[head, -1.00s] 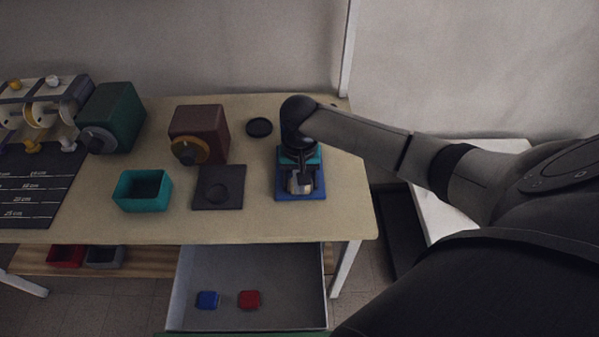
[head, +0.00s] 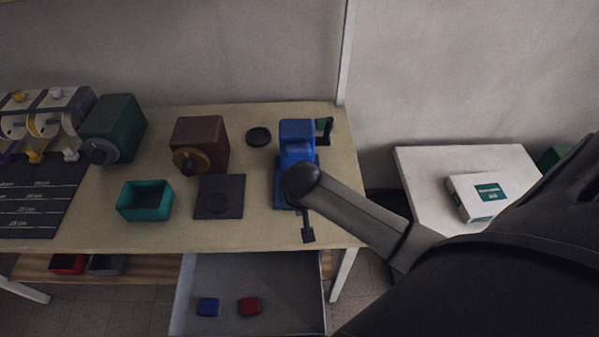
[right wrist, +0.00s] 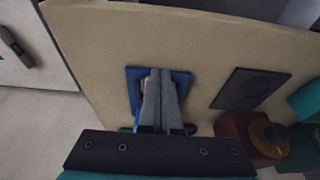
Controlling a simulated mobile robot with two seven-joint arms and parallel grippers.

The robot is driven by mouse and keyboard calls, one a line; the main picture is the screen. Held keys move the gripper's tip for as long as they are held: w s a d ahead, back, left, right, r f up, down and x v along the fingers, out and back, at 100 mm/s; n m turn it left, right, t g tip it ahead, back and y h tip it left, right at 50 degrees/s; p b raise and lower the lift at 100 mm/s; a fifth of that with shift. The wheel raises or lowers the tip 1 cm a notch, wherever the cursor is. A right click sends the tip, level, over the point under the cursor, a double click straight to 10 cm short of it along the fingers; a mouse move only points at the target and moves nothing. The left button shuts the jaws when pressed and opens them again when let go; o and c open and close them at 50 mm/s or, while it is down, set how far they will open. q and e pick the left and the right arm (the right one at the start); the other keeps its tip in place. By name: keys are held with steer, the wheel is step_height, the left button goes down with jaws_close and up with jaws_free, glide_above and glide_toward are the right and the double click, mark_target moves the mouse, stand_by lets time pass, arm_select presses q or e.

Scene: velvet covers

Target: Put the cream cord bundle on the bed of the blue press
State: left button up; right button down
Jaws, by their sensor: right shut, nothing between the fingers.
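The blue press (head: 297,132) stands at the right end of the table in the head view; my dark wrist covers its middle. Its blue base also shows in the right wrist view (right wrist: 183,79). My right gripper (right wrist: 165,72) is shut and empty; its grey fingers overlap the base in the right wrist view. In the head view its fingers cannot be made out for certain. A small pale patch (right wrist: 144,85) shows against the base beside the fingers; I cannot tell if it is the cream cord bundle, which I cannot make out elsewhere. My left gripper is out of view.
Left of the press are a dark plate (head: 232,185), a black disc (head: 258,136), a brown machine (head: 199,132) and a teal box (head: 145,214). A drawer (head: 278,277) stands open below. A white side table (head: 418,178) is at right.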

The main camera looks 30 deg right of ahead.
steer(key=b+x, duration=0.2)
steer(key=x, duration=0.5)
steer(key=shift+w+f, duration=0.1)
steer(key=shift+f, duration=0.15)
steer(key=shift+w+d+r, duration=0.15)
steer(key=shift+w+d, duration=0.2)
steer(key=shift+w, duration=0.2)
steer(key=shift+w+d+r, duration=0.1)
steer(key=shift+w+d, duration=0.2)
steer(key=shift+w, duration=0.25)
steer(key=shift+w+d+b, duration=0.3)
steer(key=shift+w+d, duration=0.05)
steer(key=shift+w, duration=0.15)
steer(key=shift+w+d, duration=0.35)
steer(key=shift+w, duration=0.25)
steer(key=shift+w+d, duration=0.3)
steer(key=shift+w, duration=0.3)
steer(key=shift+s, duration=0.1)
